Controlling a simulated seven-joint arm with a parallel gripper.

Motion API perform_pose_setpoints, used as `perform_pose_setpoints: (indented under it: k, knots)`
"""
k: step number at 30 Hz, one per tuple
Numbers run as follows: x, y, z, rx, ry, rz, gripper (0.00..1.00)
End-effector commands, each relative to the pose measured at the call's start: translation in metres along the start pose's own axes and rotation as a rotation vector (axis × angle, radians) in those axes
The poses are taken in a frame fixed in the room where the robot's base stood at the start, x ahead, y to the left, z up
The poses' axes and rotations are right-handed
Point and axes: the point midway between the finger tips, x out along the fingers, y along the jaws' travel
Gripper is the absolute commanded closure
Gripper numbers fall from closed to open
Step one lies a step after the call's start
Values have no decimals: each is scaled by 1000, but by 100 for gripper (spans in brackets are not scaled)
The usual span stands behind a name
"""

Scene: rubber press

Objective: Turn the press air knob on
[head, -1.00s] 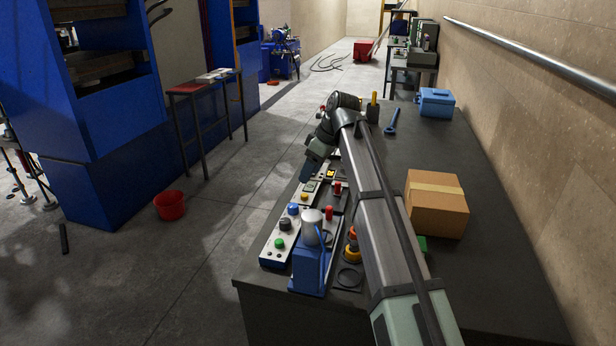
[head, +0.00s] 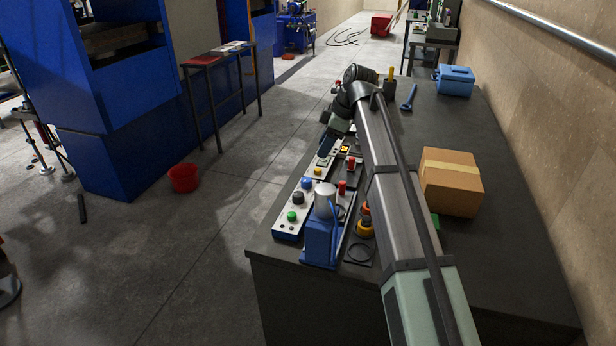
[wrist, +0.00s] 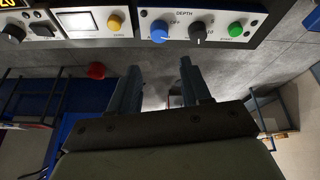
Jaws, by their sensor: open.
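A blue knob (wrist: 159,31) sits on a white control panel (wrist: 215,18) at the top of the wrist view. The word OFF is printed to its upper right; its exact pointer setting is hard to read. The knob also shows in the head view (head: 306,182). To its right in the wrist view are a black DEPTH knob (wrist: 198,32) and a green button (wrist: 235,29). My gripper (wrist: 158,68) is open and empty, its two fingers apart below the blue knob in the picture, not touching it. In the head view my gripper (head: 325,146) is over the far part of the panels.
A second panel (wrist: 92,22) with a yellow button is to the left. A blue device with a grey cylinder (head: 322,226) stands beside the panel. A cardboard box (head: 451,190) and blue toolbox (head: 454,80) are on the bench. The bench's right side is mostly clear.

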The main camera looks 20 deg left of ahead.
Motion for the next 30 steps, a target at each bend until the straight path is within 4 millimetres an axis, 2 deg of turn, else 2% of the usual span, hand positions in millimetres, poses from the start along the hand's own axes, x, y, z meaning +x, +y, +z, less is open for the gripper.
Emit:
perform_pose_setpoints:
  k: [5,18,24,30]
  knots:
    - [23,-1,0,0,-1,-2,52]
    - [98,-1,0,2,0,-3,52]
    - [122,0,0,2,0,-2,52]
    - [132,0,0,2,0,1,52]
